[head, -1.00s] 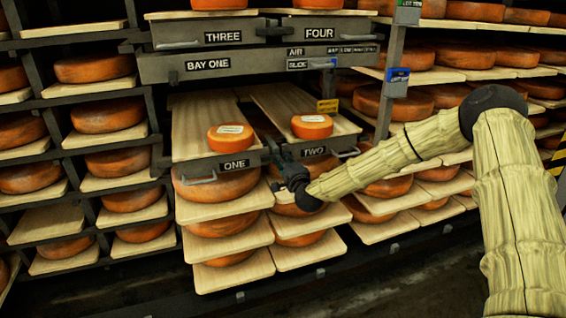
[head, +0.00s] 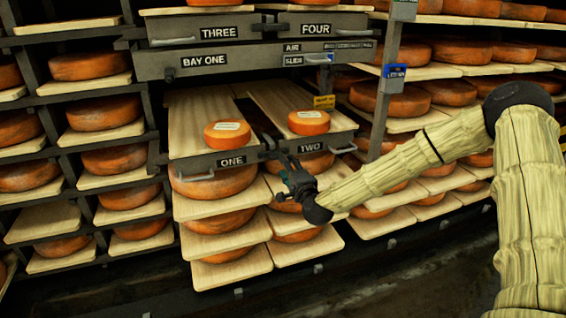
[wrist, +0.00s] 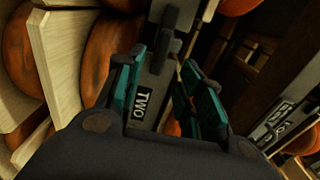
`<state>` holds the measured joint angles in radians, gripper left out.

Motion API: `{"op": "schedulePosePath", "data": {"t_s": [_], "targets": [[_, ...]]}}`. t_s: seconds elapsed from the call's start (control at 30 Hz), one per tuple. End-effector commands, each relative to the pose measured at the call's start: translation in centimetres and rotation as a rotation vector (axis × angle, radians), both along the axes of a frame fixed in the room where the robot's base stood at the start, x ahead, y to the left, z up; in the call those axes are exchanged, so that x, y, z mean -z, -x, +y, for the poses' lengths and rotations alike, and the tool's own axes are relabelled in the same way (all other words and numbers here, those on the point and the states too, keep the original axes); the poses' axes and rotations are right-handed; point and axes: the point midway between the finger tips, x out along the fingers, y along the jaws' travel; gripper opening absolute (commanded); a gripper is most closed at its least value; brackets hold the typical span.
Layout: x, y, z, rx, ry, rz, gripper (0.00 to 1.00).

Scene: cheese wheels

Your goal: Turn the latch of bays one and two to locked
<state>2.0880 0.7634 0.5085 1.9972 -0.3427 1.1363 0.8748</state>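The BAY ONE panel (head: 225,60) spans the rack above two pulled-out drawers. The drawer fronts are marked ONE (head: 232,161) and TWO (head: 311,147); each has a handle and a board with a small orange cheese on it. My gripper (head: 280,162) is in front of the gap between these drawers. In the wrist view my gripper (wrist: 156,64) is open, its teal fingers apart with the TWO label (wrist: 143,103) showing between them. Grey bracket-like parts also show there; I cannot tell whether the fingers touch them.
Drawers THREE (head: 219,33) and FOUR (head: 316,29) are above the panel. Cheese shelves fill both sides. A grey post with a blue tag (head: 394,71) stands to the right. The dark floor (head: 400,280) at front right is clear.

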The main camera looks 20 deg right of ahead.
Motion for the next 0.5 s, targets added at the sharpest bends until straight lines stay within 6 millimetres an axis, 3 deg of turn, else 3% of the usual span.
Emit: {"op": "schedulePosePath", "data": {"t_s": [0.2, 0.5], "targets": [[0.0, 3.3, -0.1, 0.000, -0.002, 0.000, 0.38], [0.0, 4.7, -0.2, 0.001, 0.000, 0.000, 0.38]]}}
